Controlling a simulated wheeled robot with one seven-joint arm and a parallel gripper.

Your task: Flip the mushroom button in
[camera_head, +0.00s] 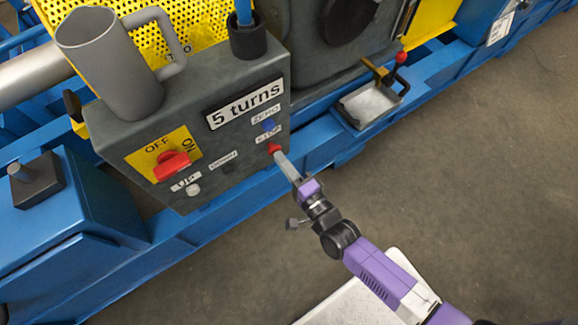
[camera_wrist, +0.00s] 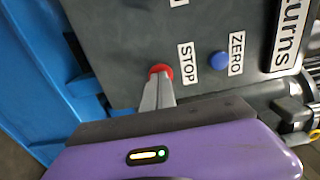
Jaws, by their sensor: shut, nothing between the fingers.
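The red mushroom button (camera_head: 274,148) sits on the grey control box (camera_head: 225,160), beside the STOP label. In the wrist view the red button (camera_wrist: 160,69) shows just past my fingertips, its lower part hidden by them. My gripper (camera_head: 280,155) is shut and empty, with its tips at the button. In the wrist view the shut gripper (camera_wrist: 158,80) overlaps the button's lower edge. The tips look to be touching it or very close; I cannot tell which. How far in the button sits cannot be told.
A blue button (camera_head: 268,125) by the ZERO label is close above. A red OFF/ON switch (camera_head: 172,166) and a white button (camera_head: 193,190) are to the left. A grey mug (camera_head: 115,65) stands on the box. A metal tray (camera_head: 372,104) is at right. The floor in front is clear.

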